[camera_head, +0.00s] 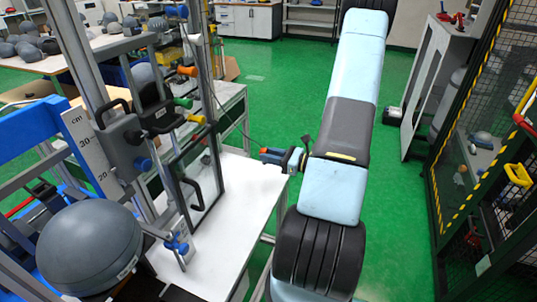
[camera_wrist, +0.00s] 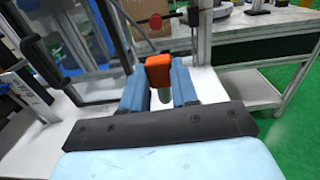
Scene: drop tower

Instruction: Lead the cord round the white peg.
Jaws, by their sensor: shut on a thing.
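My gripper (camera_head: 272,155) is to the right of the drop tower, over the edge of the white table. In the wrist view its blue fingers (camera_wrist: 159,88) are shut on an orange end piece (camera_wrist: 158,68) with a grey-green lower part. A thin dark cord (camera_head: 231,124) runs from near the tower's posts down to my gripper. It also shows in the wrist view (camera_wrist: 133,22), running toward the orange piece. Coloured pegs stick out from the tower: an orange one (camera_head: 187,70), a green one (camera_head: 183,102) and a yellow one (camera_head: 196,119). I cannot make out a white peg.
The tower's black-framed guard (camera_head: 190,180) stands left of my gripper. The white tabletop (camera_head: 245,200) is mostly bare. A mesh fence (camera_head: 480,150) stands at the right, with green floor between.

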